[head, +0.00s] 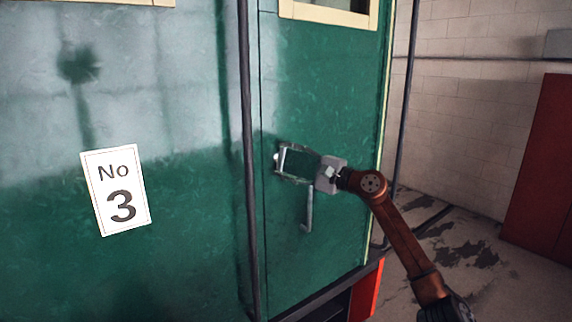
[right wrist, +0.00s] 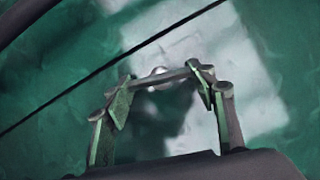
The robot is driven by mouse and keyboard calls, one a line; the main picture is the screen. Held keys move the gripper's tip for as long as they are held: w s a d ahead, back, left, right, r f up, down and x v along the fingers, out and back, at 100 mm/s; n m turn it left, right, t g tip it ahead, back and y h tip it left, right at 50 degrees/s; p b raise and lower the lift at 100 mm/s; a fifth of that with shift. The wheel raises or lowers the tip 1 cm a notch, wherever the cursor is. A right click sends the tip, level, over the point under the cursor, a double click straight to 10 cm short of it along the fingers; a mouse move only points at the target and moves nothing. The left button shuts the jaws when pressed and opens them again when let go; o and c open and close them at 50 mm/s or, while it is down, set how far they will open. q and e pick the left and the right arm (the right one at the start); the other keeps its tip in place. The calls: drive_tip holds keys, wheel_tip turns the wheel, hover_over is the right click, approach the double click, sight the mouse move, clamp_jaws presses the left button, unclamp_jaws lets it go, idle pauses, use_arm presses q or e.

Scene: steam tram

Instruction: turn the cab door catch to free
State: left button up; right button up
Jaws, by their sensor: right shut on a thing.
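The cab door (head: 325,90) is a green panel at the right end of the tram side. The cab door catch (head: 277,161) is a small pale metal piece near the door's left edge. My right gripper (head: 282,162) reaches it from the right and is shut on it. In the right wrist view the catch (right wrist: 158,76) shows as a grey bar with a round knob, lying between the fingertips. The fingers partly hide the catch in the head view, and I cannot read its exact angle. My left gripper is not in view.
A metal door handle (head: 307,210) hangs just below my right gripper. A dark vertical rail (head: 247,150) runs close to the left of the catch. A "No 3" plate (head: 116,190) is further left. A red cabinet (head: 542,170) stands at the right, with open floor before it.

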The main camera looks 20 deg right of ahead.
drive_tip(key=shift+r+n+g+h+p, duration=0.25)
drive_tip(key=shift+n+g+p, duration=0.2)
drive_tip(key=shift+n, duration=0.85)
drive_tip(key=shift+f, duration=0.15)
drive_tip(key=o, duration=1.7)
drive_tip(key=v, duration=1.2)
